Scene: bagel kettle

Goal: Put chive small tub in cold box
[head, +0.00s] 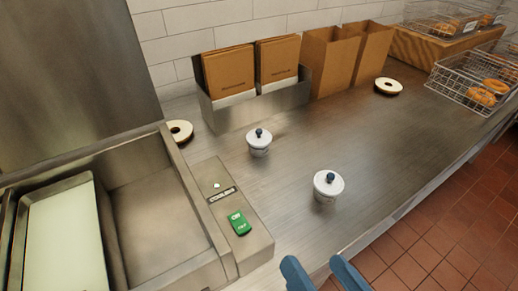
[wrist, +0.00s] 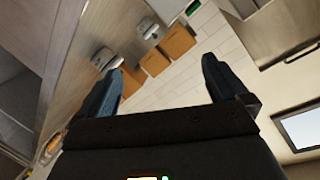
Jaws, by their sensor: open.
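Two small white tubs with dark knobs on their lids stand upright on the steel counter in the head view: a farther tub (head: 260,147) and a nearer tub (head: 326,189). Their labels are too small to read, so I cannot tell which is chive. An open steel well at the left (head: 160,205) looks like the cold box; its right part is empty. My gripper (head: 315,262) is open and empty at the bottom edge, nearer the camera than both tubs and apart from them. Its two blue fingers also show spread in the wrist view (wrist: 160,70).
A pale tray (head: 63,245) fills the well's left part. Paper bags (head: 228,70) stand in a steel holder behind. Counter right of the tubs is clear.

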